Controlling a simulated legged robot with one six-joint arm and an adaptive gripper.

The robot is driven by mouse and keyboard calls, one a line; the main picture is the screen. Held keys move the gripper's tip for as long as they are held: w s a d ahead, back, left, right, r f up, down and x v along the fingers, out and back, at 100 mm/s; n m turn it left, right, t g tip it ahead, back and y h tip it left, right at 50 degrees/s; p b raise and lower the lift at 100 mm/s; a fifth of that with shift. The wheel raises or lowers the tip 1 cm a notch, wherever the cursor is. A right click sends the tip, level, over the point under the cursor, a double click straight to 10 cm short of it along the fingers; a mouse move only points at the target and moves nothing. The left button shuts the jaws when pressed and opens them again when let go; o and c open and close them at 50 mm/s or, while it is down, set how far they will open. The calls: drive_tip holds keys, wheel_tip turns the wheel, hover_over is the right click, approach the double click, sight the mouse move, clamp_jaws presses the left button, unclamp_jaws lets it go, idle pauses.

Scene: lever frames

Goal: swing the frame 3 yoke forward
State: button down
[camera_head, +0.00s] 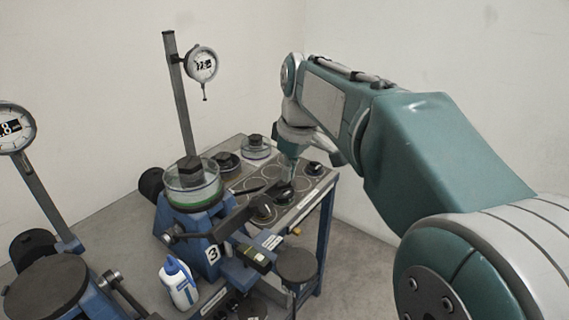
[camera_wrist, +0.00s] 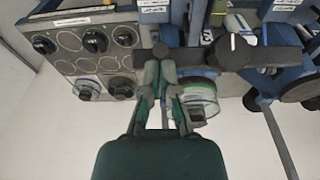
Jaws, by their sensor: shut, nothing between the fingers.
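Frame 3 (camera_head: 212,254) is a blue lever frame with a "3" label, standing on the bench in the head view. A dark bar (camera_head: 232,217), which looks like its yoke, reaches from the frame towards my gripper (camera_head: 287,180). In the wrist view the dark bar (camera_wrist: 205,58) runs across the top, with a round boss where it meets the frame. My gripper (camera_wrist: 158,68) is shut and empty. Its fingertips overlap the bar's left end in the wrist view; whether they touch it I cannot tell. The fingers hide part of that end.
A clear cup with a green band (camera_head: 192,187) sits on frame 3, below a dial gauge (camera_head: 203,64) on a post. A plate with round recesses and black knobs (camera_head: 305,190) lies right. A white-and-blue bottle (camera_head: 180,285) stands in front. Another frame (camera_head: 55,285) is left.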

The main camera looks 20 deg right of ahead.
drive_tip(key=shift+t, duration=0.3)
drive_tip(key=s+f, duration=0.1)
drive_tip(key=s+d+f, duration=0.1)
drive_tip(key=f, duration=0.1)
drive_tip(key=s+d+f, duration=0.1)
drive_tip(key=shift+d+f, duration=0.1)
drive_tip(key=shift+f, duration=0.25)
drive_tip(key=r, duration=0.1)
drive_tip(key=w+r, duration=0.1)
drive_tip(key=r, duration=0.1)
drive_tip(key=a+r, duration=0.1)
drive_tip(key=shift+w+a+r, duration=0.1)
drive_tip(key=shift+w+r, duration=0.05)
drive_tip(key=shift+w, duration=0.1)
drive_tip(key=s+d+v, duration=0.1)
drive_tip(key=v, duration=0.8)
drive_tip(key=s+a+f+m+t+h, duration=0.1)
drive_tip(key=s+a+f+m+t, duration=0.2)
drive_tip(key=s+f+m, duration=0.4)
drive_tip(key=s+f, duration=0.7)
drive_tip(key=f, duration=0.2)
drive_tip(key=shift+f, duration=0.2)
